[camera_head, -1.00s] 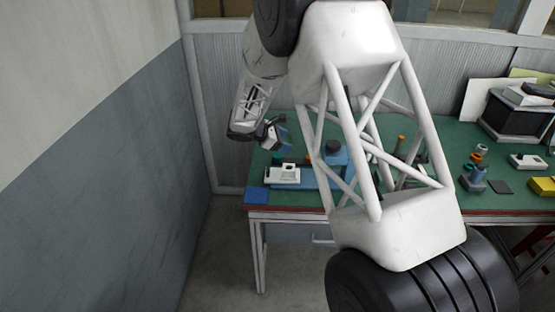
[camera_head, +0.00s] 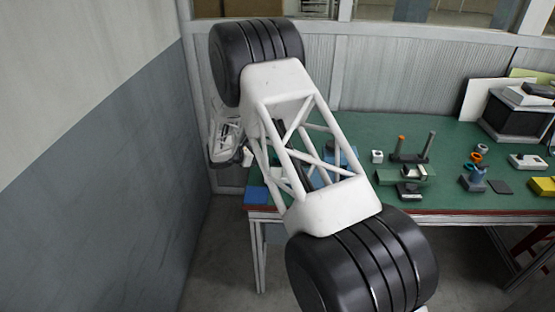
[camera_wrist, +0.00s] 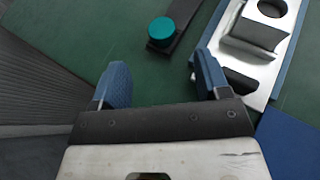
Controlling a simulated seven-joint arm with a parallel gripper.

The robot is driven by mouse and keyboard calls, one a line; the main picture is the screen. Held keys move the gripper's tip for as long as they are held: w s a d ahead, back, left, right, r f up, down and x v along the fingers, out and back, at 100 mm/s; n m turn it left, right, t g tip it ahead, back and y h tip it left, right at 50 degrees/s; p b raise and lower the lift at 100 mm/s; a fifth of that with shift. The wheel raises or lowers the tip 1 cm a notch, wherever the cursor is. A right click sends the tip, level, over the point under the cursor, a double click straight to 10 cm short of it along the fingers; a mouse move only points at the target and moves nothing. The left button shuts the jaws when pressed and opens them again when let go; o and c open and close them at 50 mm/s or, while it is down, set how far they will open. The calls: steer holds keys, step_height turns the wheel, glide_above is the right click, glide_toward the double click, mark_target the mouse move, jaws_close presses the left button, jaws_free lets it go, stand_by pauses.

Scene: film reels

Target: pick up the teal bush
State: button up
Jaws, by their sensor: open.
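The teal bush (camera_wrist: 161,29) shows in the wrist view as a short round teal piece near the top middle. It sits at the end of a dark flat bar (camera_wrist: 184,20) on the green table. My gripper (camera_wrist: 160,62) is open and empty, its two blue fingers spread apart. The bush is just beyond the fingertips in the picture and lies between their lines, not touched by them. In the head view my arm covers the left part of the table, and I cannot make out the bush there.
A silver metal fixture (camera_wrist: 236,45) on a blue base lies right of the bush, near the right finger. A blue pad (camera_head: 256,195) lies at the table's left front corner. Several small parts and a dark stand (camera_head: 409,157) occupy the green tabletop (camera_head: 375,130).

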steer(key=shift+x, duration=1.3)
steer(key=shift+x, duration=2.55)
steer(key=shift+s+f, duration=0.1)
steer(key=c, duration=1)
step_height(320, 180, up, 10)
